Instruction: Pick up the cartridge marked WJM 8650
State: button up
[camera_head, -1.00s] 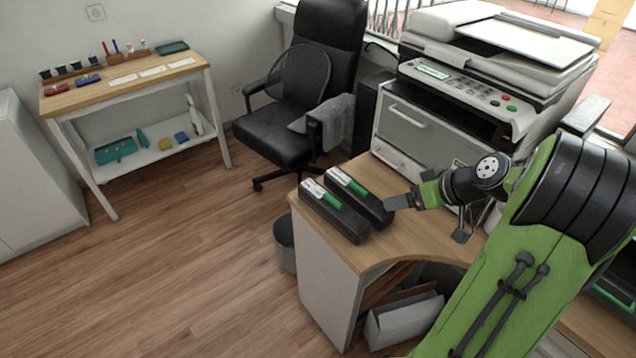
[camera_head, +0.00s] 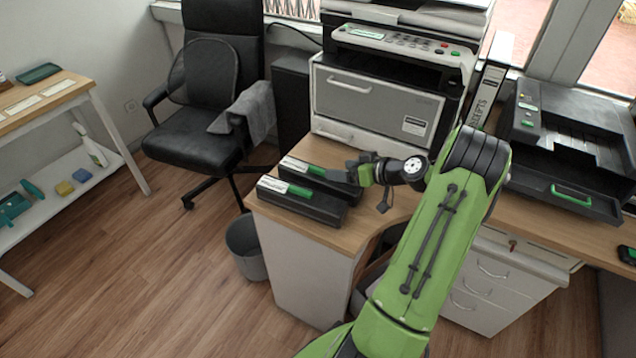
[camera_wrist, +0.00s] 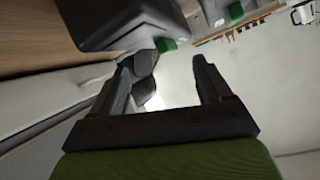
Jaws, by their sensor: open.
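Two long black cartridges lie side by side on the corner of the wooden desk, the rear one (camera_head: 322,180) and the front one (camera_head: 304,206). Each has a white label and a green strip on top; the lettering is too small to read, so I cannot tell which is WJM 8650. My gripper (camera_head: 362,190) is open at the right end of the cartridges, very close to the rear one; I cannot tell if it touches. In the wrist view my open fingers (camera_wrist: 164,68) have a dark cartridge body (camera_wrist: 115,25) with a green part just beyond them.
The desk (camera_head: 376,222) carries a large printer (camera_head: 375,100) behind the cartridges, and a binder and a smaller black printer (camera_head: 570,130) to the right. A black chair (camera_head: 195,125) and a grey bin (camera_head: 245,250) stand left of the desk. A side table (camera_head: 45,108) is farther left.

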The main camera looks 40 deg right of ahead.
aim_at(320, 178)
jog(key=b+x, duration=0.1)
jog(key=x, duration=0.5)
jog(key=shift+w, duration=0.2)
jog(key=shift+s+r, duration=0.1)
jog(key=shift+c, duration=0.5)
grip_shut()
